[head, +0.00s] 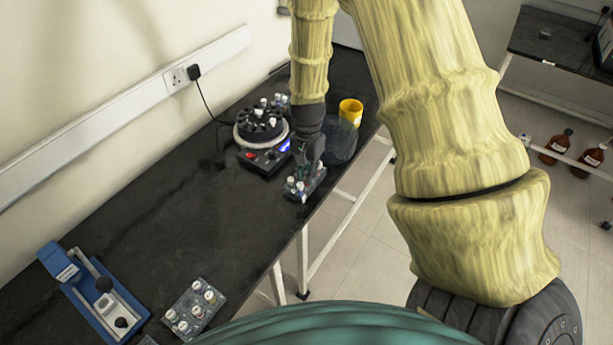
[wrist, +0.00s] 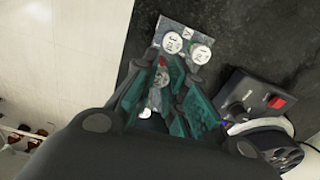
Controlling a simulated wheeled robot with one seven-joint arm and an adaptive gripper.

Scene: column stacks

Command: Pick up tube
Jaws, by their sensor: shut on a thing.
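My gripper (head: 306,162) is low over a small tube rack (head: 315,181) near the bench's front edge in the head view. In the wrist view its fingers (wrist: 166,92) are closed around a tube (wrist: 162,78) with a pale cap, which is mostly hidden between them. Two other white-capped tubes (wrist: 187,46) stand in the rack (wrist: 178,27) just beyond the fingertips. Whether the held tube is still seated in the rack cannot be told.
A round device with black tube holders (head: 262,126) stands left of my gripper. Another rack of capped tubes (head: 194,308) and a blue device (head: 92,294) are at the near left. The middle of the bench (head: 180,200) is clear.

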